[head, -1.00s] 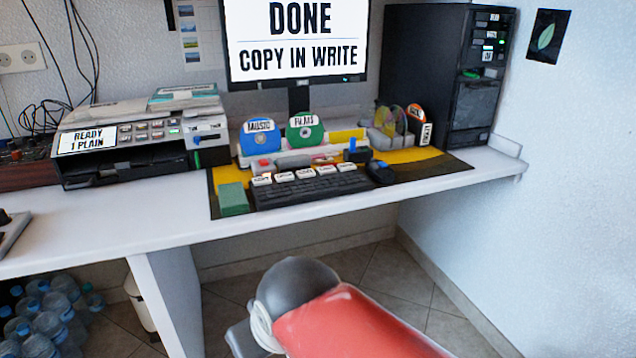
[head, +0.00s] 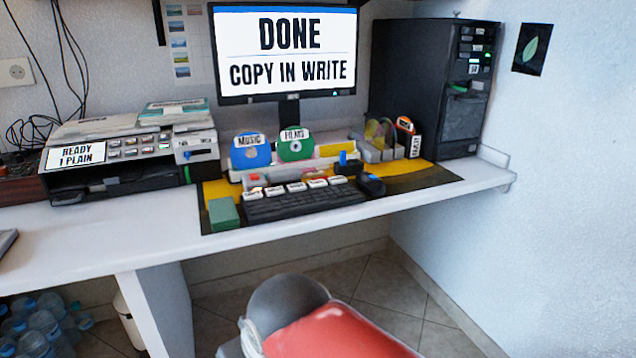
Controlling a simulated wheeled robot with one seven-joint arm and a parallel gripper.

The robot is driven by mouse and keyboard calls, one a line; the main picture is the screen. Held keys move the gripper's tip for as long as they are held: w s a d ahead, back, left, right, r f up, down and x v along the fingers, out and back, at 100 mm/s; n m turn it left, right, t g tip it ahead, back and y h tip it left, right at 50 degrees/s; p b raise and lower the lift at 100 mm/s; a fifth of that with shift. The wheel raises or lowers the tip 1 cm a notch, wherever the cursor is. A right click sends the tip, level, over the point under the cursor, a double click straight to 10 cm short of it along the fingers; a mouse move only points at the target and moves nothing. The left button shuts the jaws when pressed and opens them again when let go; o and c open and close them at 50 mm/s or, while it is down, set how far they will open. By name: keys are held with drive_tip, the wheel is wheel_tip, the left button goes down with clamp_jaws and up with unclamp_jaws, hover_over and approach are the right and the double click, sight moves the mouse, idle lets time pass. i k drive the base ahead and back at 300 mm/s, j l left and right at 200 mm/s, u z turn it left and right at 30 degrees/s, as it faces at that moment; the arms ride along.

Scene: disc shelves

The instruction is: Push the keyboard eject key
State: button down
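The black keyboard (head: 305,203) lies on a dark and yellow desk mat at the front of the desk. A row of several white-labelled keys (head: 296,188) runs along its back edge. The leftmost label seems to read COPY; the others are too small to read, so I cannot tell which is the eject key. The monitor (head: 287,55) above shows DONE and COPY IN WRITE. My gripper is not in view.
A green block (head: 224,213) sits left of the keyboard and a dark mouse (head: 371,185) right of it. Behind stand MUSIC (head: 250,154) and FILMS discs (head: 295,149). A printer (head: 130,150) and black tower (head: 430,85) flank them. A red and grey object (head: 335,330) stands in front.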

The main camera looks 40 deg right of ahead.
sight(319, 183)
drive_tip(key=i+j+z, duration=0.15)
drive_tip(key=z, duration=1.5)
